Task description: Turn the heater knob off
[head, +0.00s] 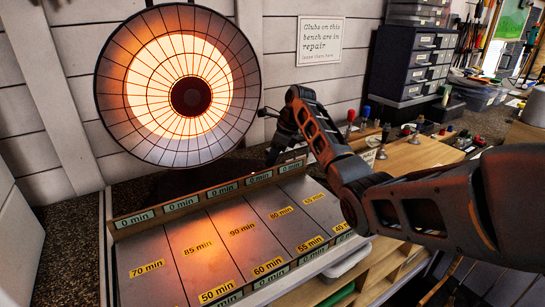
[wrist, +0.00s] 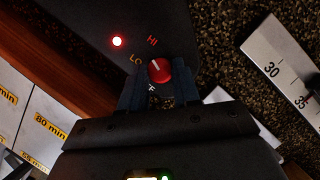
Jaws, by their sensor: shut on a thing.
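The heater (head: 190,85) glows orange in the head view, a round caged dish with a dark centre. Its red knob (wrist: 159,70) shows in the wrist view on a dark panel marked HI and LO. A third label below is partly hidden by my gripper. The knob's pale pointer line is toward the upper left, around the HI and LO marks; the exact setting is hard to tell. A red light (wrist: 117,41) on the panel is lit. My gripper (wrist: 160,78) is shut on the knob, one finger on each side. In the head view my arm mostly hides it.
A tray with minute labels (head: 225,240) lies below the heater. A wooden bench with tools (head: 410,155) and dark drawer units (head: 405,62) stand to the right. A ruler-like strip (wrist: 280,65) lies beside the panel in the wrist view.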

